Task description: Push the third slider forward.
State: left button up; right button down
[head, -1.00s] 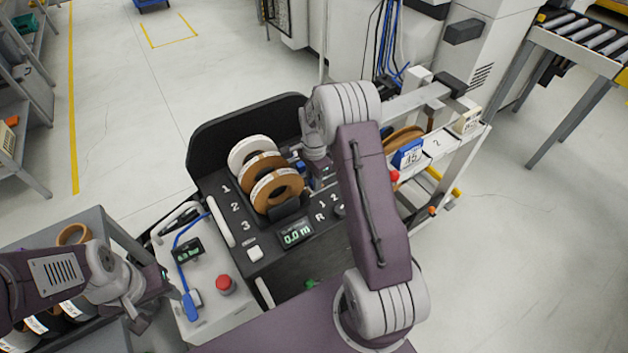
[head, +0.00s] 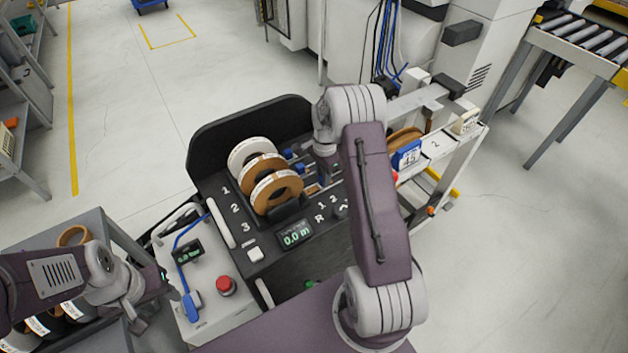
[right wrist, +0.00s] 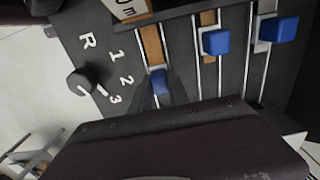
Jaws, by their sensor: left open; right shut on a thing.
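The black panel (head: 232,190) carries three tape rolls in a row, one white (head: 248,150) and two brown. Blue sliders (head: 299,167) sit in tracks to the right of the rolls. In the right wrist view, the third slider (right wrist: 160,83) sits in the track closest to the knob, with brown strip showing in that track. The other two sliders (right wrist: 215,42) and (right wrist: 278,28) are apart from it. My right gripper (head: 326,178) is low over the tracks and shut on the third slider; its fingertips are dark and partly hidden. My left gripper (head: 163,283) is open, beside the control box.
A black knob (right wrist: 80,82) marked R, 1, 2, 3 sits beside the third track. A display (head: 295,236) reads 0.0 m. A red button (head: 226,286) stands on the grey control box. A rail frame (head: 440,150) with a blue counter is at right.

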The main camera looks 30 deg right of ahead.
aim_at(337, 179)
jog(key=d, duration=0.5)
jog(key=shift+w+d+r, duration=0.1)
jog(key=shift+w+d, duration=0.05)
jog(key=shift+w, duration=0.15)
jog(key=shift+d, duration=0.2)
jog(key=c, duration=1.5)
grip_release()
jog(key=shift+o, duration=1.3)
notch_tip(337, 179, up, 9)
